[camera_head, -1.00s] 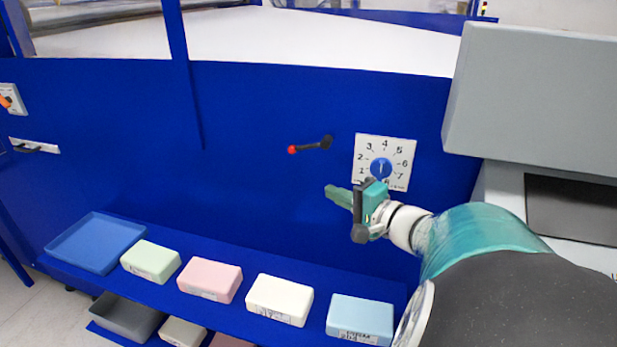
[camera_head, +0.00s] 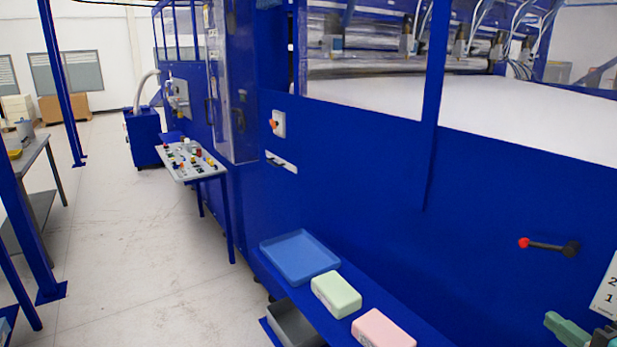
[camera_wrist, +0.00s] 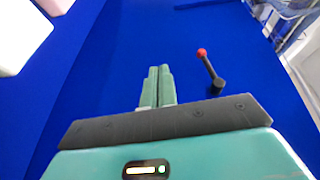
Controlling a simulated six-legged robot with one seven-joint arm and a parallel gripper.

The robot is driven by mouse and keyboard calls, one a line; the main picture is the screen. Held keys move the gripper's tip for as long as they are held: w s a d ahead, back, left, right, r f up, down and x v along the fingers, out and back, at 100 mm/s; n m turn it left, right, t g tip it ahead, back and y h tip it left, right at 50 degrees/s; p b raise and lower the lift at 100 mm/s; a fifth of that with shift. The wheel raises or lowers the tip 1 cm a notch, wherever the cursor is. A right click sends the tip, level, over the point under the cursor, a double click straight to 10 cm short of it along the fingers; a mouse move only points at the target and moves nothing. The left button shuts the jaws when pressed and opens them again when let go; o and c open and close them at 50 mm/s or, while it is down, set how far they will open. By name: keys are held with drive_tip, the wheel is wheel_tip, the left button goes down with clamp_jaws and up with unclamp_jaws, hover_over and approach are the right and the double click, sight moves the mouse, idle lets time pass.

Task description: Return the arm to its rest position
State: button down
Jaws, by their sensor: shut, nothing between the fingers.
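My gripper (camera_head: 566,330) shows at the bottom right corner of the head view, in front of the blue machine panel; most of the arm is out of frame. In the wrist view its two green fingers (camera_wrist: 157,86) lie side by side, shut with nothing between them. A black lever with a red knob (camera_head: 540,245) sits on the panel above the gripper in the head view. It also shows to the right of the fingers in the wrist view (camera_wrist: 210,70), apart from them.
A blue shelf carries a blue tray (camera_head: 299,257), a green block (camera_head: 336,293) and a pink block (camera_head: 382,330). A grey bin (camera_head: 294,325) is below. A control desk (camera_head: 192,162) stands farther along the machine. The floor (camera_head: 140,240) on the left is clear, with a table (camera_head: 30,145) beyond.

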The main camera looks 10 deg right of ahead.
drive_tip(key=w+a+f+n+g, duration=0.1)
drive_tip(key=a+n+g, duration=0.4)
drive_tip(key=a, duration=1)
drive_tip(key=w+a+f+n+g, duration=0.1)
drive_tip(key=a+f+n+g, duration=0.2)
drive_tip(key=a+n, duration=0.9)
drive_tip(key=a+g, duration=0.3)
drive_tip(key=a, duration=0.1)
drive_tip(key=shift+f, duration=0.2)
drive_tip(key=shift+d, duration=0.25)
